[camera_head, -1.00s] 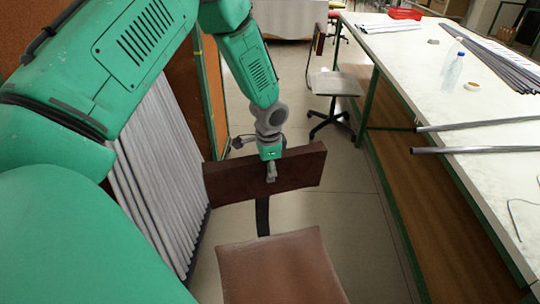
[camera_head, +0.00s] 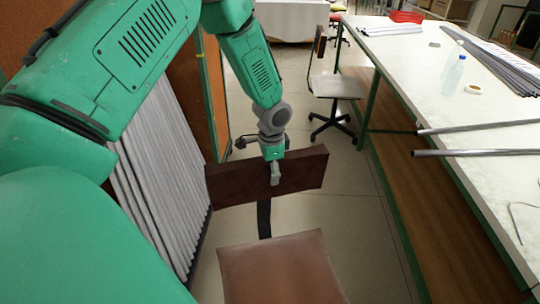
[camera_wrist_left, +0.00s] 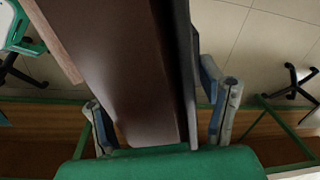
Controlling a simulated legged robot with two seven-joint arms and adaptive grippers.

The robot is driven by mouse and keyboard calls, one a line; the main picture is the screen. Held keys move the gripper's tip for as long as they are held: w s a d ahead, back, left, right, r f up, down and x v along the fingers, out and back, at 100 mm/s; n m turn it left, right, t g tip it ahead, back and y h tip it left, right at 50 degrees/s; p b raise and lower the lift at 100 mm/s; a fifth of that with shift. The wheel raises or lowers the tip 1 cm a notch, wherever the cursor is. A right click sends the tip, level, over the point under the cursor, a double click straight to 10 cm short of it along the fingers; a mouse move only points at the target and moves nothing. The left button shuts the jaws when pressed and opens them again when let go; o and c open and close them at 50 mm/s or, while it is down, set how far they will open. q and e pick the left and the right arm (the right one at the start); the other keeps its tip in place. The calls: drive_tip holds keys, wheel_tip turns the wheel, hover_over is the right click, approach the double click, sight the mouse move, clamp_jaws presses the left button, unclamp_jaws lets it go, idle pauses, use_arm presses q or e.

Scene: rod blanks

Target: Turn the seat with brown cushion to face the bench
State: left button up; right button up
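The seat with brown cushion (camera_head: 278,270) is at the bottom middle of the head view. Its dark brown backrest (camera_head: 232,186) stands behind the cushion, so the seat faces me, with the bench (camera_head: 425,95) to its right. My left gripper (camera_head: 275,175) points down over the backrest's top edge, one finger showing on the near face. In the left wrist view, the fingers of the left gripper (camera_wrist_left: 160,115) are wide apart, one on each side of the backrest (camera_wrist_left: 125,70). I cannot tell whether either finger touches it. My right gripper is not in view.
Another chair (camera_head: 335,86) on a wheeled base stands farther back. Grey rods (camera_head: 155,185) lean on the left. Two rods (camera_head: 475,152) stick out over the bench edge; a bottle (camera_head: 454,75) stands on the bench. Floor between seat and bench is clear.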

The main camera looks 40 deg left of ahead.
use_arm(q)
drive_tip(key=shift+s+d, duration=0.15)
drive_tip(key=r, duration=0.8)
drive_tip(key=d+r, duration=0.1)
drive_tip(key=r, duration=0.3)
drive_tip(key=shift+s, duration=0.3)
drive_tip(key=shift+a, duration=0.1)
